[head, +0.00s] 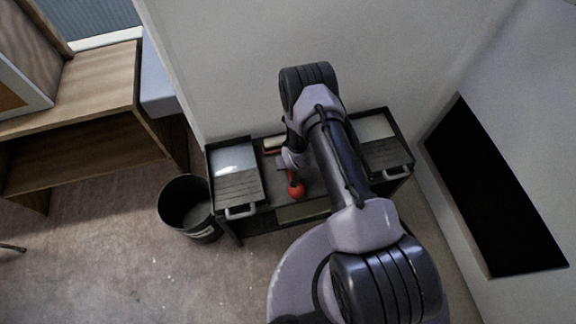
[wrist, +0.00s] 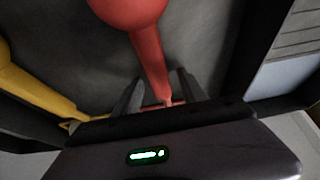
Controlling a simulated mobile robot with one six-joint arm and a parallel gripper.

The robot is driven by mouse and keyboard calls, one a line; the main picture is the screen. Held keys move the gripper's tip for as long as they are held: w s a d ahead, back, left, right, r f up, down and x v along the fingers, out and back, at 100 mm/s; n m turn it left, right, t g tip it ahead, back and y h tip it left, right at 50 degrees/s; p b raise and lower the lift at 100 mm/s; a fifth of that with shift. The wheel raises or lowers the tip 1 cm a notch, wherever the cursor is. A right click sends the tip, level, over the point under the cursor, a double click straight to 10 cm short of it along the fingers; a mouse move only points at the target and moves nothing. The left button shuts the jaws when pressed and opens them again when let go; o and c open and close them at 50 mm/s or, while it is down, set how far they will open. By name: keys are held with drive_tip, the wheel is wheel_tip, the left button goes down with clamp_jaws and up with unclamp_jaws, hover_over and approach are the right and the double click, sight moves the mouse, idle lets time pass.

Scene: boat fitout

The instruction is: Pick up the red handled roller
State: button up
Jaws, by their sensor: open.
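A red handle with a round ball end (wrist: 148,55) lies on the dark grey top of the cart in the wrist view. Its narrow end runs down between the two fingers of my gripper (wrist: 160,95), which are open, one on each side of it. Whether they touch it I cannot tell. The red ball end (head: 296,190) also shows in the head view, just below my wrist. The roller's far part is hidden by my gripper body in the wrist view.
A yellow-handled tool (wrist: 30,88) lies to the left in the wrist view. The dark cart (head: 231,236) has raised side trays and stands against the wall. A black bin (head: 172,208) stands left of it. A wooden bench (head: 85,135) is farther left.

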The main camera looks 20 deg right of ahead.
clamp_jaws()
idle(0.4)
